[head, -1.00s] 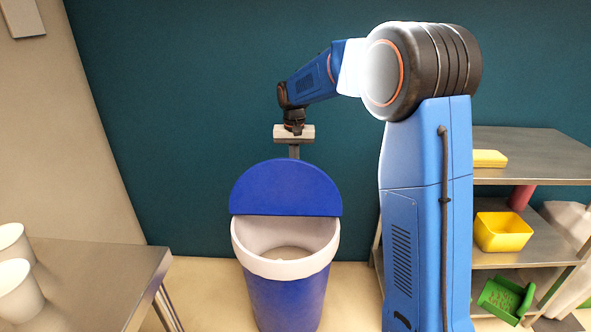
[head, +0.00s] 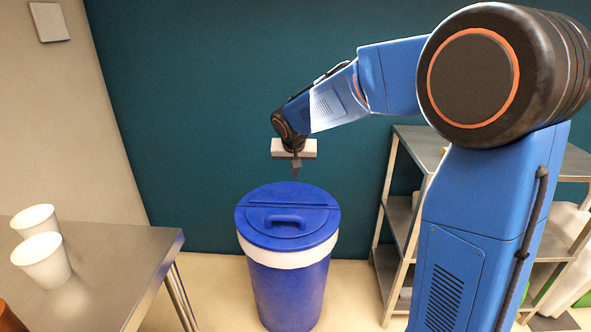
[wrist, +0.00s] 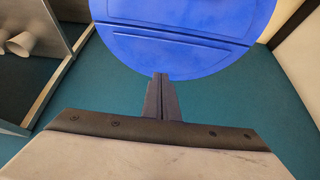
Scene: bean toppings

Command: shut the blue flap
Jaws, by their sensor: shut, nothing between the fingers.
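The blue flap (head: 285,223) lies flat across the top of the blue bin (head: 291,296), which has a white band below its rim. The flap has a handle, and a straight seam crosses the lid behind it. My gripper (head: 296,172) is above the rear edge of the lid, with its fingers together and empty. In the wrist view, the gripper (wrist: 161,80) points toward the edge of the blue lid (wrist: 180,55); I cannot tell whether it touches. The inside of the bin is hidden.
A metal table (head: 105,268) with two white cups (head: 42,260) stands at the left. A metal shelf rack (head: 398,205) stands at the right, partly behind my arm. The teal wall (head: 220,90) is close behind the bin.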

